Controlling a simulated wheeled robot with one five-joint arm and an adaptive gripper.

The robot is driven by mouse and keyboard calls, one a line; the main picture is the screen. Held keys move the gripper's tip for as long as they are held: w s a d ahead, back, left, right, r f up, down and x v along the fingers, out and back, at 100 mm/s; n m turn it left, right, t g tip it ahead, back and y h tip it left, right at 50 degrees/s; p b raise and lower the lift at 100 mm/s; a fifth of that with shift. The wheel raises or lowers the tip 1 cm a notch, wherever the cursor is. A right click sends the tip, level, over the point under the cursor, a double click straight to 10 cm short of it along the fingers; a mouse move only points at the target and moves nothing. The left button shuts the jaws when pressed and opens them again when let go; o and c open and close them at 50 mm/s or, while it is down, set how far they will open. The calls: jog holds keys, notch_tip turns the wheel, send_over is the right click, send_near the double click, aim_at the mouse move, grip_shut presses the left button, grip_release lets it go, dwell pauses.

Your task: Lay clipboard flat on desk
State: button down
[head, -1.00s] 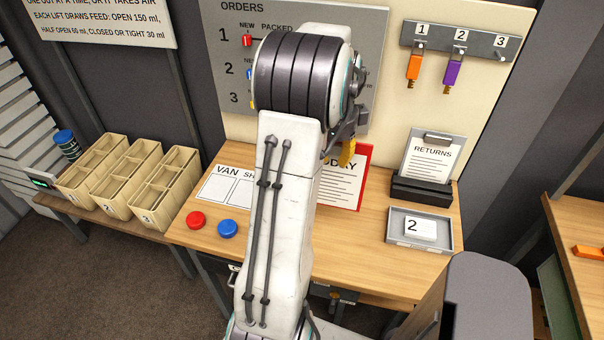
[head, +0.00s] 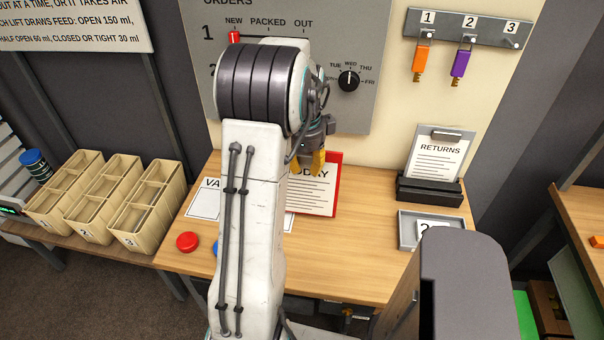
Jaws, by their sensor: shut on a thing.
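A red clipboard (head: 336,185) with a white sheet ending in "DAY" is at the back middle of the desk (head: 370,250), partly hidden by my arm. My gripper (head: 317,165), with yellow fingertips, is shut at the clipboard's top edge. The clipboard's top shows slightly above the desk's back edge, so it seems raised or tilted. I cannot tell whether its lower edge touches the desk. A second clipboard (head: 438,160), labelled "RETURNS", stands leaning in a black holder (head: 430,192) at the back right.
A grey tray (head: 404,232) with a white card lies at the right. A red button (head: 187,242) and a partly hidden blue button (head: 216,249) sit at the left front. A white "VAN" sheet (head: 203,203) lies behind them. The desk's middle front is clear.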

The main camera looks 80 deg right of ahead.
aim_at(306, 186)
jog(key=shift+f+b, duration=0.6)
jog(key=shift+f, duration=0.6)
jog(key=shift+f, duration=0.1)
jog(key=shift+f, duration=0.1)
jog(key=c, duration=1)
grip_release()
jog(key=shift+o, duration=0.2)
